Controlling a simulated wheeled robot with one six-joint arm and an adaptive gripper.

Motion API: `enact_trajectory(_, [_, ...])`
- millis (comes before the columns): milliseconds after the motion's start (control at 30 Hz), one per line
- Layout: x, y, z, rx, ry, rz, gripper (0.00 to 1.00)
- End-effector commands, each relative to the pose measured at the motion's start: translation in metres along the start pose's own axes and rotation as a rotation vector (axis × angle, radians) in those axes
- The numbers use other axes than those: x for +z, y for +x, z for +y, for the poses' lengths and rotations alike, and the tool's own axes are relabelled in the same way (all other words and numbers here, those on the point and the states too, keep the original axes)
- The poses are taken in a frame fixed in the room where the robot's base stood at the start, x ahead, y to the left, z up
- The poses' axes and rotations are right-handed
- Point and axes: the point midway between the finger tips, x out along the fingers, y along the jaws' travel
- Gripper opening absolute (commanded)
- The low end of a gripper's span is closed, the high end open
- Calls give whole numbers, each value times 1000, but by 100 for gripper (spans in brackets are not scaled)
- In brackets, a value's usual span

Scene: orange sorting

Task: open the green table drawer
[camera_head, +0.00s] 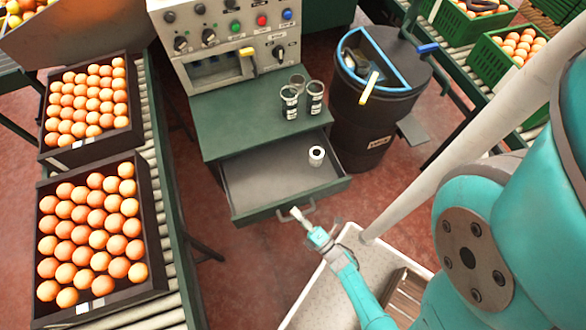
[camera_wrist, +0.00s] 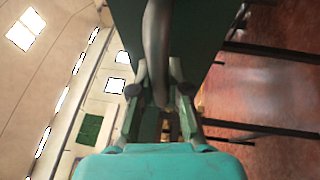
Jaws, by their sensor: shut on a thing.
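The green table (camera_head: 238,122) stands in the middle of the head view. Its drawer (camera_head: 262,180) is pulled out and shows a grey inside with one small white cylinder (camera_head: 316,156) near its right side. My gripper (camera_head: 297,213) is at the drawer's front and shut on the drawer handle (camera_head: 308,207). In the wrist view, the grey handle bar (camera_wrist: 157,50) runs between my gripper's fingers (camera_wrist: 159,98), with the dark green drawer front (camera_wrist: 190,35) behind it. The exact finger contact is partly hidden in the head view.
Several metal canisters (camera_head: 290,101) stand on the tabletop below a control panel (camera_head: 232,35). A black bin (camera_head: 375,100) stands right of the table. Crates of oranges (camera_head: 150,235) sit on the left conveyor. A pale tray (camera_head: 312,295) is near my arm.

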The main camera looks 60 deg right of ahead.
Motion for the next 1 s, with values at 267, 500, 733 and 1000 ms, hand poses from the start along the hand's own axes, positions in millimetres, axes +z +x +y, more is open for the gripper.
enact_trajectory(267, [-4,-10,1,-3,0,-1,0])
enact_trajectory(500, [-4,-10,1,-4,0,-1,0])
enact_trajectory(733, [-4,-10,1,-3,0,0,41])
enact_trajectory(1000, [-4,-10,3,-1,0,0,41])
